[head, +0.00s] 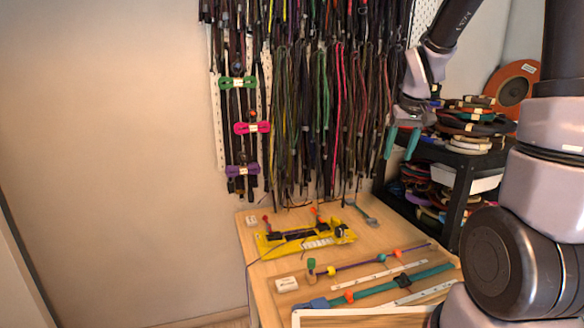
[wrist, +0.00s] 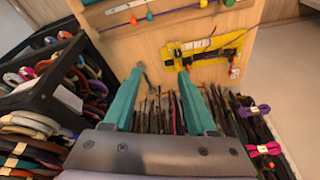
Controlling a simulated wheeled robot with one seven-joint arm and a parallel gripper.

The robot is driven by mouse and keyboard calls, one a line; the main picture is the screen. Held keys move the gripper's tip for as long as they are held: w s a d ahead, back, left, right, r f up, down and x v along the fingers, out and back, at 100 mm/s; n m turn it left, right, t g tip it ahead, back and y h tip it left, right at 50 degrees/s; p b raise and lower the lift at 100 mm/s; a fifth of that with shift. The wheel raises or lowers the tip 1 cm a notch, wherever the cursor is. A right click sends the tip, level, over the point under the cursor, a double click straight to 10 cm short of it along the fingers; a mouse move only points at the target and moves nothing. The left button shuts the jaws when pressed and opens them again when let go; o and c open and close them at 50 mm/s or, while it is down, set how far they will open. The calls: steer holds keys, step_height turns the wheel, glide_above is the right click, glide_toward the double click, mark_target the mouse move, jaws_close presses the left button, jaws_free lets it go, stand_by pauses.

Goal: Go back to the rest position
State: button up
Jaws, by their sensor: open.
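My gripper (head: 402,144) hangs in the air at the upper right of the head view, in front of the hanging cords and beside the black shelf. Its two teal fingers are apart, with nothing between them. In the wrist view my gripper (wrist: 160,82) also shows open and empty, with the wooden table (wrist: 124,48) beyond its fingertips.
The wooden table (head: 258,275) holds a yellow braiding tool (head: 270,243), a teal strap (head: 375,289) and a purple cord (head: 350,267). Many cords (head: 320,110) hang on the wall behind. A black shelf (head: 462,200) with coiled cords stands right. The left wall is bare.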

steer(key=s+a+r+m+t, duration=0.2)
steer(key=s+r, duration=0.5)
steer(key=s, duration=0.2)
steer(key=s+a+r+m+t+y, duration=0.1)
steer(key=s+a+r+t, duration=0.1)
steer(key=s+r, duration=0.5)
steer(key=s, duration=0.3)
steer(key=shift+s+m+y, duration=0.3)
steer(key=shift+m, duration=0.1)
